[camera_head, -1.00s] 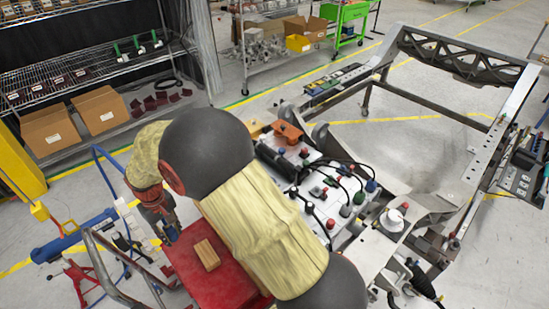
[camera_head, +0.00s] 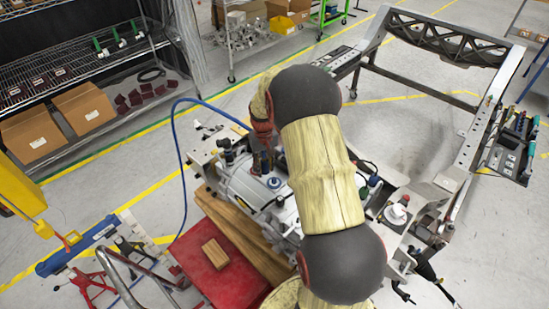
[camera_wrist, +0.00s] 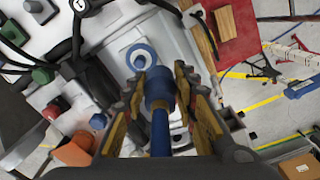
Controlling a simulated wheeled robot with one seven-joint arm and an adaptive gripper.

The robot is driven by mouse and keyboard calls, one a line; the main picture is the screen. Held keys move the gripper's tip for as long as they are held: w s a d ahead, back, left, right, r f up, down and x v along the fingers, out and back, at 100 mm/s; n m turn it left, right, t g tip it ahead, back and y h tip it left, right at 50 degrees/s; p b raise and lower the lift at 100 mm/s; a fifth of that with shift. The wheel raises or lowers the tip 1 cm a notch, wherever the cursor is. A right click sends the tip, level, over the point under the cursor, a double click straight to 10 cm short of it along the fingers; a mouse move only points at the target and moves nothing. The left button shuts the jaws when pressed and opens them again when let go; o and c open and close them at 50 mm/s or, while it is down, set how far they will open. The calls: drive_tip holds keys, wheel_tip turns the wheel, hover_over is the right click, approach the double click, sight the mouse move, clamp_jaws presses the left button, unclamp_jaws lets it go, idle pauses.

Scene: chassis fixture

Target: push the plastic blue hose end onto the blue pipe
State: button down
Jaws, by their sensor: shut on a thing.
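My gripper (camera_wrist: 158,92) is shut on the blue hose end (camera_wrist: 160,88), a blue plastic collar between its two fingers in the wrist view. The blue hose (camera_head: 181,150) runs from the gripper area in a loop to the left and down. The blue pipe (camera_wrist: 141,56) is a short round stub with a pale centre on the grey housing, just beyond the hose end; it also shows in the head view (camera_head: 274,183). The hose end looks apart from the pipe. In the head view my gripper (camera_head: 263,168) hangs over the housing, its fingertips partly hidden.
The grey housing (camera_head: 240,188) carries several coloured caps and black cables close to my gripper. A red table (camera_head: 200,275) with a wooden block (camera_head: 215,253) stands at the lower left. The metal chassis frame (camera_head: 440,40) lies to the right.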

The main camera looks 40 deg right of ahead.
sight(274, 179)
drive_tip(key=d, duration=0.1)
drive_tip(key=s+d, duration=0.1)
drive_tip(key=d, duration=0.1)
drive_tip(key=shift+s+d+r, duration=0.2)
drive_tip(key=shift+s+r, duration=0.05)
drive_tip(key=shift+m, duration=0.3)
drive_tip(key=shift+f+b, duration=1.25)
drive_tip(key=shift+f, duration=1.05)
drive_tip(key=shift+r, duration=0.2)
drive_tip(key=shift+s+a+r, duration=0.1)
drive_tip(key=shift+s+p, duration=0.1)
drive_tip(key=shift+p, duration=0.35)
drive_tip(key=shift+f, duration=0.2)
drive_tip(key=shift+f+b, duration=0.75)
drive_tip(key=shift+f, duration=0.55)
drive_tip(key=shift+f, duration=0.5)
drive_tip(key=c, duration=1.4)
unclamp_jaws()
